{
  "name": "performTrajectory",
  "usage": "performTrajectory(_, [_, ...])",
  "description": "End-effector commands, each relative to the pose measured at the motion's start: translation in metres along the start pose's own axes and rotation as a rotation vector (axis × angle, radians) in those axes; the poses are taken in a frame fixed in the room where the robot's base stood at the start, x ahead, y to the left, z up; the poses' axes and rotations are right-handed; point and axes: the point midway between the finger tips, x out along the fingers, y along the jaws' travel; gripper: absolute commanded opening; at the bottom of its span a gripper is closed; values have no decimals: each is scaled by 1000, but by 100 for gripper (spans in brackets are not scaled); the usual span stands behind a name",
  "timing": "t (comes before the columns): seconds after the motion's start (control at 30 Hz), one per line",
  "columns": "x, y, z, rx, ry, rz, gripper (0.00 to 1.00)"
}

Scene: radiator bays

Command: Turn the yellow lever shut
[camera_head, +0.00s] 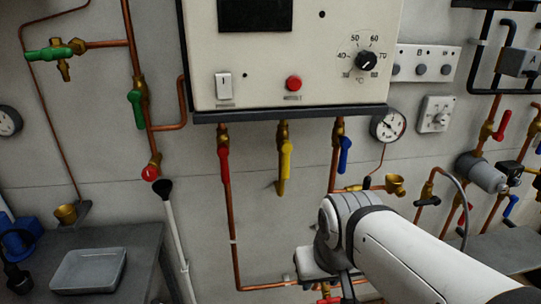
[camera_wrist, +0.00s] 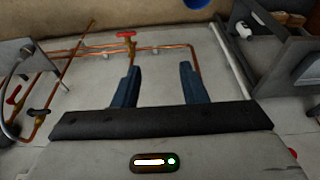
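The yellow lever (camera_head: 285,160) is on a brass valve (camera_head: 283,130) under the middle of the cream boiler box. It hangs straight down, in line with its short pipe. No yellow lever shows in the wrist view. My gripper (camera_wrist: 158,84) shows in the wrist view with its two blue fingers spread apart and nothing between them. In the head view my white arm (camera_head: 400,250) comes in from the lower right and ends below and to the right of the yellow lever, apart from it. The fingertips are not clear there.
A red lever (camera_head: 224,163) hangs left of the yellow one and a blue lever (camera_head: 345,154) hangs right of it. The boiler box (camera_head: 255,90) overhangs all three. A black-tipped rod (camera_head: 176,235) leans at left. A red-handled valve (camera_wrist: 127,36) lies beyond my fingers.

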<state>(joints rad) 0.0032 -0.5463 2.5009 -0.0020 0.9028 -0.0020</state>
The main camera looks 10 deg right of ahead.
Motion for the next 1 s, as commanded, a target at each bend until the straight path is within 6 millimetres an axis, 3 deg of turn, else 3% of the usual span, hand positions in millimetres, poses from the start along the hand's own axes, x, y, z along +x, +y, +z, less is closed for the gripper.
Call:
performTrajectory(0.13, [11, 5, -14, 11, 50, 20, 42])
performTrajectory(0.23, [29, 27, -46, 37, 166, 63, 42])
performTrajectory(0.4, [58, 52, -136, 58, 501, 124, 42])
performTrajectory(0.57, [68, 62, -216, 44, 835, 115, 42])
performTrajectory(0.7, [70, 45, -263, -34, 1063, -6, 42])
performTrajectory(0.8, [69, 37, -282, -73, 1176, -72, 42])
performTrajectory(1.0, [65, 25, -298, -117, 1276, -159, 42])
